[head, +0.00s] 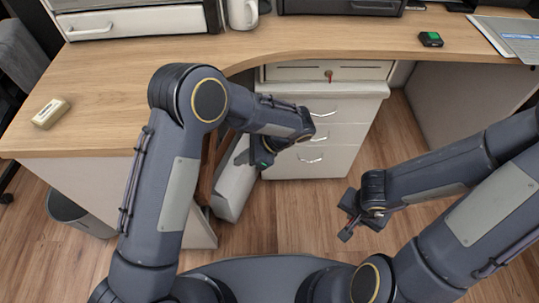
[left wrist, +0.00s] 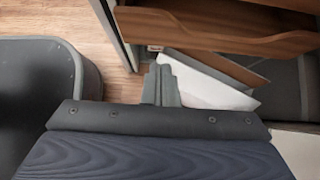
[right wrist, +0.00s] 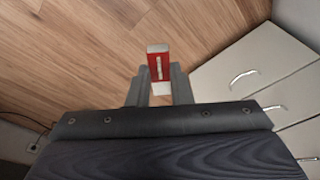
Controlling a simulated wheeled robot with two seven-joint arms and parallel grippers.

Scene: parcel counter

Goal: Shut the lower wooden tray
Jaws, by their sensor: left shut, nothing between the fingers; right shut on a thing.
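In the left wrist view a wooden tray front (left wrist: 215,32) crosses the upper right. Below it a thin wooden edge (left wrist: 225,64) and a white surface (left wrist: 205,88) show; I cannot tell how far the lower tray stands out. In the head view my left arm hides most of the trays; only a brown wooden edge (head: 207,170) shows under the counter. My left gripper (head: 262,158) is shut and empty beside them; its fingers (left wrist: 163,75) overlap the white surface's left end in the wrist view. My right gripper (right wrist: 157,85) is shut on a red and white box (right wrist: 158,64).
A white drawer cabinet (head: 330,140) stands under the wooden counter (head: 110,90), a key in its top drawer. A grey waste bin (head: 82,215) stands at the left. A small beige box (head: 50,113) and a white mug (head: 243,14) are on the counter. Open floor lies below the cabinet.

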